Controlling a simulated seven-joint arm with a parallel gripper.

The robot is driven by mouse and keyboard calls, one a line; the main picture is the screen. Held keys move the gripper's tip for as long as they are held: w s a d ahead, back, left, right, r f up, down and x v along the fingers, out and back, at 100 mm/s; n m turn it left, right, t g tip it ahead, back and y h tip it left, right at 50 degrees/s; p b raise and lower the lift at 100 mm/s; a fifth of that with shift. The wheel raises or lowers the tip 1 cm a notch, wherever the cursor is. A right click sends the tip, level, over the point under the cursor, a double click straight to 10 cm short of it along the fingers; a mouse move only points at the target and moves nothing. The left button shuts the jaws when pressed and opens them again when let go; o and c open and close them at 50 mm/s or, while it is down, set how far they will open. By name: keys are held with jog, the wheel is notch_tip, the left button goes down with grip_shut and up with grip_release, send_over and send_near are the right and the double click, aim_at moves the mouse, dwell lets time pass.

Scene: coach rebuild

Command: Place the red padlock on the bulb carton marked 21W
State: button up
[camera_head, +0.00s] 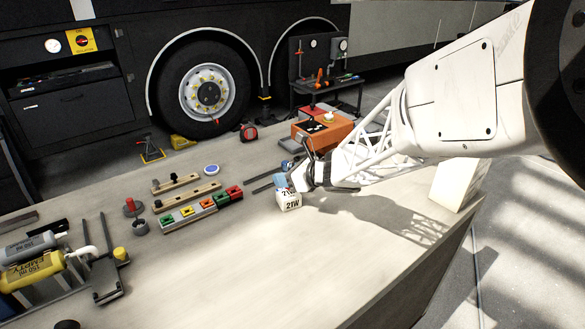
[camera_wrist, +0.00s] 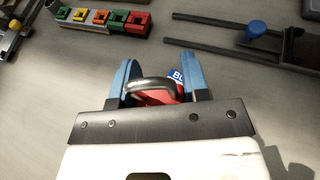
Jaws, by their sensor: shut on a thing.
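My gripper (camera_wrist: 158,72) is shut on the red padlock (camera_wrist: 172,95), which sits between its blue fingers with the grey shackle toward the camera. The white bulb carton marked 21W (camera_head: 291,204) stands on the bench, directly under or just behind my gripper (camera_head: 281,181) in the head view. The padlock is hidden in the head view. I cannot tell whether it touches the carton's top.
A rack of coloured blocks (camera_head: 201,208) lies left of the carton and also shows in the wrist view (camera_wrist: 98,20). A dark two-rod tool (camera_wrist: 240,38) lies close by. An orange box (camera_head: 322,134) stands behind. Bench in front of the carton is clear.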

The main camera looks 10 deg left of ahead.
aim_at(284, 191)
jog(key=shift+w+a, duration=0.25)
jog(key=shift+w, duration=0.3)
jog(key=shift+w+a, duration=0.2)
jog(key=shift+w, duration=0.35)
jog(key=shift+f, duration=0.1)
jog(key=shift+f, duration=1.75)
jog(key=shift+f, duration=0.1)
jog(key=o, duration=1)
jog(key=shift+c, duration=0.2)
jog(key=shift+s+d+r, duration=0.2)
jog(key=shift+d+r, duration=0.15)
jog(key=shift+d, duration=0.15)
jog(key=v, duration=1)
jog(key=shift+s+d, duration=0.25)
jog(key=shift+d, duration=0.1)
